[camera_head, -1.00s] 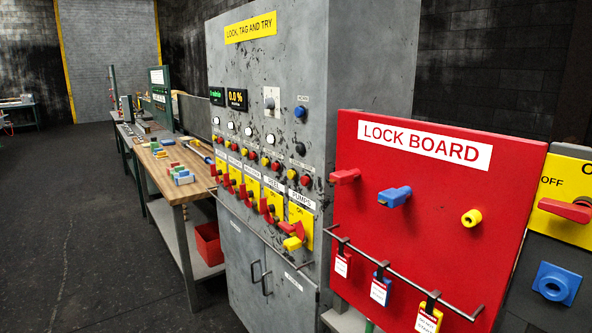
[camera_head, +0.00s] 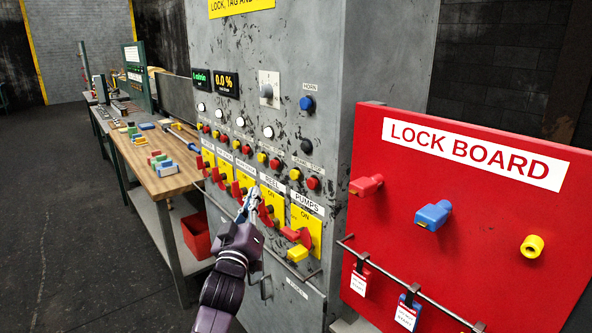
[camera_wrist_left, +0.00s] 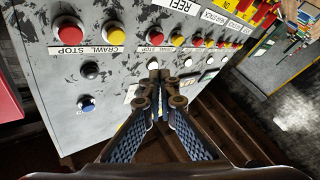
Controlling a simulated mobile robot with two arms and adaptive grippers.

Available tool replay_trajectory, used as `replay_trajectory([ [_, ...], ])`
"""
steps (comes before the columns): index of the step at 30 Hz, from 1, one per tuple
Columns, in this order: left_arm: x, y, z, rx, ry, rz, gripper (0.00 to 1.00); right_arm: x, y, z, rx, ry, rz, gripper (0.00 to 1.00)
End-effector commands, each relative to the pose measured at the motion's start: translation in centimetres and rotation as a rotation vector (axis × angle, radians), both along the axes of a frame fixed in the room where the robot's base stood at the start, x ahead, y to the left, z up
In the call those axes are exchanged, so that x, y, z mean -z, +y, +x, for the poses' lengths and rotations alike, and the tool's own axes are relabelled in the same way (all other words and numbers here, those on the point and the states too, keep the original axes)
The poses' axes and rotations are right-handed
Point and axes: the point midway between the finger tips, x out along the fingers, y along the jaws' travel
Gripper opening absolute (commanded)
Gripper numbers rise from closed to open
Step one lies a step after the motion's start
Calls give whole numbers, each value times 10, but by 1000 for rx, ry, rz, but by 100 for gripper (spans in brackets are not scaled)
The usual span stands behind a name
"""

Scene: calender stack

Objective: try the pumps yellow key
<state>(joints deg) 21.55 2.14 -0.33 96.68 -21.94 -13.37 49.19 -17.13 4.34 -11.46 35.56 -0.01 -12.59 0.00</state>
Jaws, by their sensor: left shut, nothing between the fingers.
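The pumps yellow key (camera_head: 295,174) is a round yellow button on the grey cabinet, above the PUMPS label and left of a red button (camera_head: 313,183). In the left wrist view, which looks at the panel upside down, the yellow key (camera_wrist_left: 112,37) sits by the CRAWL STOP lettering. Below it, the red PUMPS handle (camera_head: 293,234) has a yellow lock (camera_head: 298,253) at its lower end. My left gripper (camera_head: 253,192) is shut and empty, below and left of the key, in front of the REEL switch. It also shows in the left wrist view (camera_wrist_left: 163,72). My right gripper is out of view.
A red lock board (camera_head: 480,220) with red, blue and yellow locks stands close on the right, with a tag rail (camera_head: 400,280) along its lower part. A wooden bench (camera_head: 165,180) with coloured blocks is at the left. A row of switch handles projects from the cabinet.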

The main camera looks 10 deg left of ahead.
Motion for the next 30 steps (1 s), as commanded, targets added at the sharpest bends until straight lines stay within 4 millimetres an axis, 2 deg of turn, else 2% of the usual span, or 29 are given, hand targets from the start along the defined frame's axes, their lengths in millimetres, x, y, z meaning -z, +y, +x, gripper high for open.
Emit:
replay_trajectory([
  [1, -8, 0, -1, 0, -12, -4, 0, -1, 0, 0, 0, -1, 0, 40],
  [4, -14, 1, -2, -1, -23, -8, 0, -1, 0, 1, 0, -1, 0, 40],
  [17, -13, -1, 1, 0, -24, -7, 0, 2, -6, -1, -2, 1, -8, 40],
  [30, -10, -36, 44, 1, -25, -9, 0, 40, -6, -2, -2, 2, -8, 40],
])
